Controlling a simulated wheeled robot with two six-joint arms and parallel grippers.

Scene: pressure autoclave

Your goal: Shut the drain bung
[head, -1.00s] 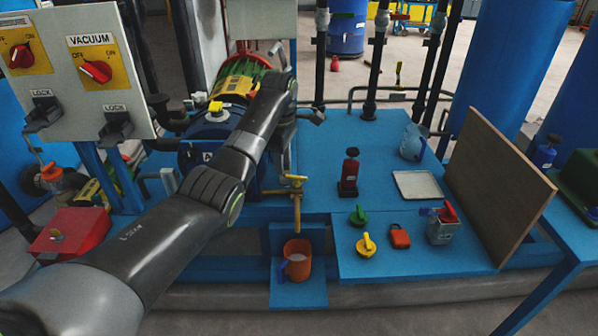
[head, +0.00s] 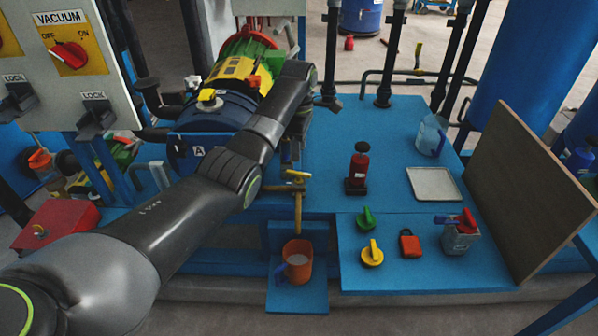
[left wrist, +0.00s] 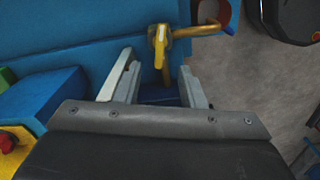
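A brass drain tap (head: 298,181) with a yellow lever stands out from the front edge of the blue bench, below the blue vessel marked A (head: 198,152). I cannot make out a separate bung. An orange mug (head: 297,262) stands below the tap. My left gripper (head: 290,153) points down close above the tap, partly hidden by its own wrist. In the left wrist view its two fingers (left wrist: 156,66) are apart and empty. The yellow lever (left wrist: 160,47) shows between and just beyond the fingertips; contact cannot be told. My right gripper is in neither view.
On the bench right of the tap are a red bottle (head: 359,167), a green knob (head: 366,218), a yellow knob (head: 372,254), a red padlock (head: 410,243) and a metal can (head: 460,236). A brown board (head: 525,190) stands at right. A VACUUM switch panel (head: 68,55) is at upper left.

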